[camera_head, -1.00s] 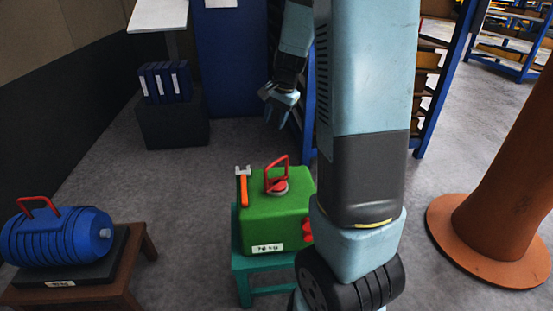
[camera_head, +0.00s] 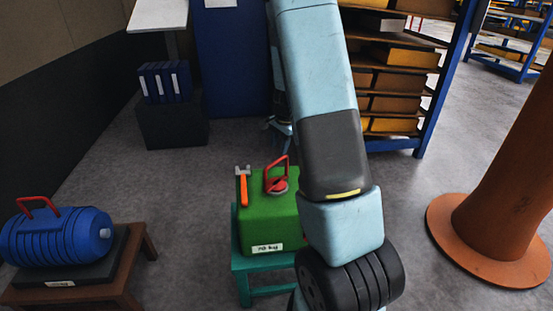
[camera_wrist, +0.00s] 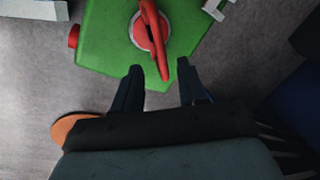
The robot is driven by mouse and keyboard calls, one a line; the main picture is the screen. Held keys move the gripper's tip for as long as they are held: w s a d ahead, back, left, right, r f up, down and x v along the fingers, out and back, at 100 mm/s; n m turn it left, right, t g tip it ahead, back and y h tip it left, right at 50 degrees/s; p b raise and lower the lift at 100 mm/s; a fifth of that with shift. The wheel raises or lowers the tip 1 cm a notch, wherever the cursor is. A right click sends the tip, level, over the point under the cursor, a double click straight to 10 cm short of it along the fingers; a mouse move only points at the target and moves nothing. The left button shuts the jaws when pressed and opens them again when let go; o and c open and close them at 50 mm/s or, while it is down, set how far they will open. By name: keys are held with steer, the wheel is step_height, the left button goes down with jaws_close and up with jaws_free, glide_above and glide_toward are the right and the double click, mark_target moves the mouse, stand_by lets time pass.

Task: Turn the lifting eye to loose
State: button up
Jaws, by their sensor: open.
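The green casting (camera_head: 268,222) stands on a teal stand, with a white label on its front. The lifting eye (camera_head: 278,176), a red loop on a round base, rises from its top. In the wrist view the lifting eye (camera_wrist: 152,25) runs down the picture, and its lower end shows between my fingertips. My gripper (camera_wrist: 159,66) is open and empty, its fingers one on each side of that end in the picture; I cannot tell the depth gap. In the head view my gripper (camera_head: 280,128) is beyond the casting, partly hidden by my arm.
An orange-handled tool (camera_head: 243,188) lies on the casting's top, left of the eye. A blue ribbed casting (camera_head: 58,238) with a red handle sits on a brown stand at left. Shelving (camera_head: 395,85) stands behind, an orange-brown column (camera_head: 510,190) at right.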

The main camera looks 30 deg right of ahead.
mark_target(276, 161)
steer(key=f, duration=0.2)
steer(key=w+f, duration=0.1)
steer(key=f, duration=0.4)
steer(key=shift+w+a, duration=0.15)
steer(key=shift+a, duration=0.1)
steer(key=shift+c, duration=0.3)
jaws_close()
